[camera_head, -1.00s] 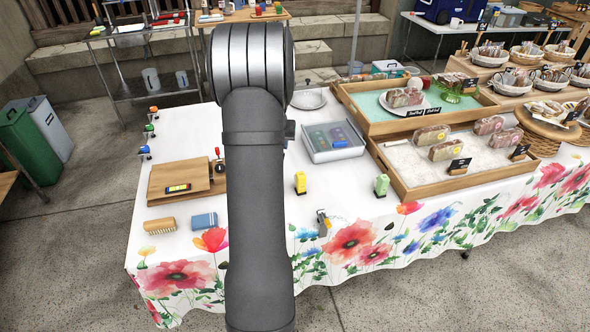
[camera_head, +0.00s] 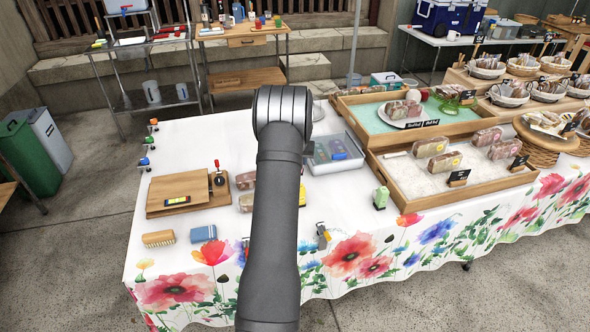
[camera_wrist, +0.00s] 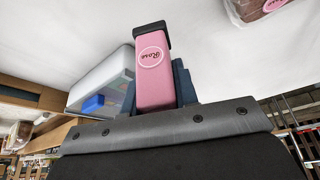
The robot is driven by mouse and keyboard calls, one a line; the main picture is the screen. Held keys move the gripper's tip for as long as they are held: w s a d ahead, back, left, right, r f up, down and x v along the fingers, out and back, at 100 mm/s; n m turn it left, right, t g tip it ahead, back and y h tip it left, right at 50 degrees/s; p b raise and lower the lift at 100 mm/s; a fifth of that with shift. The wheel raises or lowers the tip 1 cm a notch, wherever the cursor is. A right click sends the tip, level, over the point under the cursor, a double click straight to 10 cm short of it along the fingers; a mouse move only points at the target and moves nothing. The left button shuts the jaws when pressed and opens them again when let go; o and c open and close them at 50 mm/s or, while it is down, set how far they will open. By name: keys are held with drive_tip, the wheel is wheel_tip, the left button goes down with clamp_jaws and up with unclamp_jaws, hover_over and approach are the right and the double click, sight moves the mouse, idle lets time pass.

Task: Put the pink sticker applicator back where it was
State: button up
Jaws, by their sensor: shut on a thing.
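The pink sticker applicator (camera_wrist: 154,85), with a black end and a round "Rose" label, is between the fingers of my gripper (camera_wrist: 158,92) in the wrist view. My gripper is shut on it. White cloth shows behind it in that view; I cannot tell whether the applicator touches the table. In the head view my own arm hides both the gripper and the pink applicator. A green applicator (camera_head: 380,198) stands upright on the cloth right of my arm. A yellow applicator (camera_head: 302,196) is mostly hidden by my arm.
Wrapped loaves (camera_head: 246,181) lie left of my arm, near a wooden board (camera_head: 160,206) and stamp (camera_head: 218,177). A clear bin (camera_head: 318,165) and wooden trays (camera_head: 400,198) stand to the right. A brush (camera_head: 158,239) and blue block (camera_head: 203,234) lie at front left.

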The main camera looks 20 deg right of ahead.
drive_tip(key=shift+w+a+f, duration=0.5)
drive_tip(key=shift+w+a, duration=0.1)
drive_tip(key=shift+w, duration=0.05)
drive_tip(key=shift+f, duration=2)
drive_tip(key=shift+f, duration=0.1)
drive_tip(key=o, duration=0.9)
drive_tip(key=v, duration=1.2)
drive_tip(key=shift+w, duration=0.1)
